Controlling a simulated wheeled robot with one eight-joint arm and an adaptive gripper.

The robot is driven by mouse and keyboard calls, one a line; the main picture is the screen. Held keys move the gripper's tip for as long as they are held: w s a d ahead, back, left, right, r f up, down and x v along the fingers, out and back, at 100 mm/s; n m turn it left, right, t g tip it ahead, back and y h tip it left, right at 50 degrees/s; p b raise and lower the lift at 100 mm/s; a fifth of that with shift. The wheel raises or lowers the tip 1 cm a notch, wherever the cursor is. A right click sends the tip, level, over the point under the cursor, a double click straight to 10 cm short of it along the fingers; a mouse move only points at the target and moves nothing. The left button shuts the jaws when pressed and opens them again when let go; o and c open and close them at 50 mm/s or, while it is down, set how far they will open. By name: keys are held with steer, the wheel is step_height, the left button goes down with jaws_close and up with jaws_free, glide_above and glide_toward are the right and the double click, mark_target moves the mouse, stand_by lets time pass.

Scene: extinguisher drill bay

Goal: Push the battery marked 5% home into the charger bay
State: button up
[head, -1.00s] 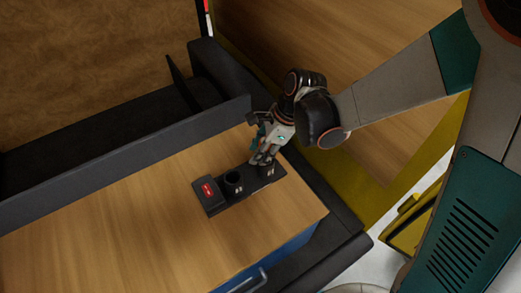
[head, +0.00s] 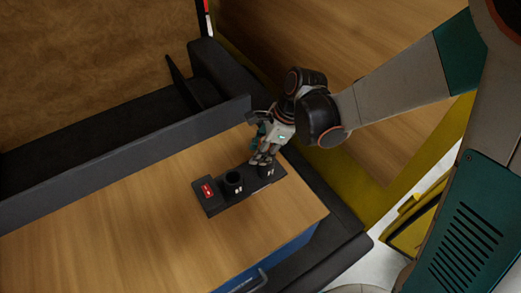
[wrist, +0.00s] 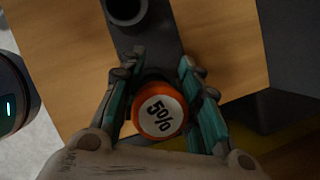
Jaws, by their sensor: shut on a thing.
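The battery marked 5% (wrist: 160,115) has an orange rim and a white top label, seen end-on in the wrist view. My gripper (wrist: 158,74) is shut on it, with a teal-lined finger on each side. In the head view my gripper (head: 262,158) is right over the right-hand bay (head: 266,171) of the dark charger (head: 218,208). The battery's lower end is hidden, so I cannot tell how deep it sits in the bay. The other round bay (head: 233,182) looks empty; it also shows in the wrist view (wrist: 124,8).
The charger's red display (head: 207,190) is at its left end. The charger lies on a wooden worktop (head: 130,228) with clear room to its left and front. A dark raised ledge (head: 130,143) runs behind, and a dark edge (head: 325,200) borders the right.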

steer(key=shift+f+b, duration=0.35)
steer(key=shift+b, duration=0.1)
stand_by(0.5)
steer(key=shift+r, duration=0.35)
stand_by(0.8)
steer(key=o, duration=1.2)
steer(key=shift+o, duration=0.2)
steer(key=shift+r, duration=0.1)
steer(key=v, duration=1.1)
steer(key=shift+d+r, duration=0.15)
steer(key=shift+r, duration=0.25)
steer(key=shift+s, duration=0.1)
